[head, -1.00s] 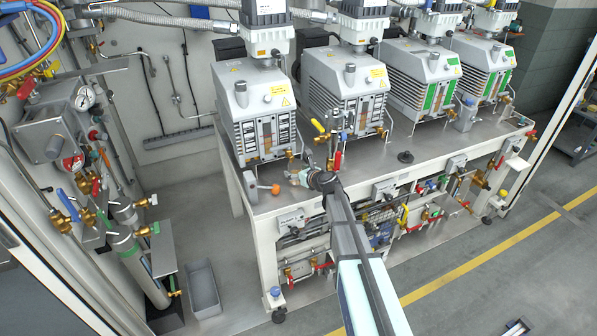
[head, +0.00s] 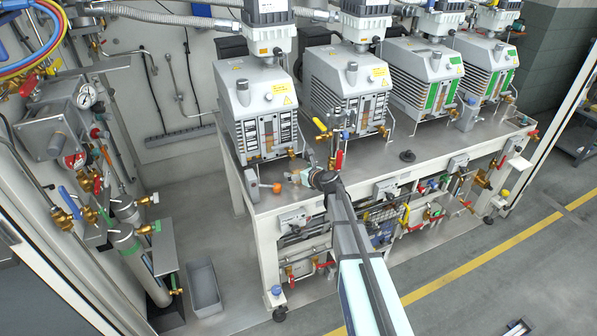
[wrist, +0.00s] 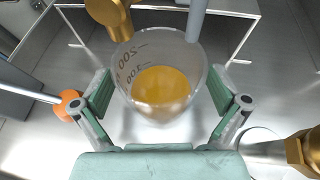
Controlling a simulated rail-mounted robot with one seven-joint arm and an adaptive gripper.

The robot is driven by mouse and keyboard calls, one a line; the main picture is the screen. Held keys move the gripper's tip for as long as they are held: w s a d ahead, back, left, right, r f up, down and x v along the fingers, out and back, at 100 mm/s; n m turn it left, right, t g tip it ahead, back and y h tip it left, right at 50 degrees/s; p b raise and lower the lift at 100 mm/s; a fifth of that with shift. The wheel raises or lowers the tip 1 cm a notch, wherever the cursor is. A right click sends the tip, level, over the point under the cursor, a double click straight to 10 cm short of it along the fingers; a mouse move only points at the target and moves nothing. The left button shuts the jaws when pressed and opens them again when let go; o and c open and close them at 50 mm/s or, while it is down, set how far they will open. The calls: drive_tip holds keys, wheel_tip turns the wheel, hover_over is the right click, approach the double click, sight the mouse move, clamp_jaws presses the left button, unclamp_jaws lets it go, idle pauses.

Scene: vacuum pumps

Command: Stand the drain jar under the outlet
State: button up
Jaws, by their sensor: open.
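The drain jar is a clear beaker (wrist: 160,85) with volume marks and amber liquid in its lower part. In the wrist view it stands upright on the grey metal bench top, between the two green-padded fingers of my gripper (wrist: 160,103). The fingers are open, one on each side of the jar, with narrow gaps visible. A brass fitting (wrist: 110,14), likely the outlet, overlaps the jar's far left rim in this view. In the head view my gripper (head: 303,177) is at the bench's front edge before the leftmost pump (head: 258,105); the jar is too small to make out there.
A grey rod (wrist: 197,18) comes down by the jar's far right rim. An orange knob on a rod (wrist: 68,104) is close to the left finger. A brass fitting (wrist: 301,153) is at lower right. Valves with red and yellow handles (head: 333,140) stand right of my gripper.

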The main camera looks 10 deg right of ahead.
drive_tip(key=shift+s, duration=0.1)
drive_tip(key=v, duration=1.2)
drive_tip(key=shift+r, duration=0.1)
idle(0.3)
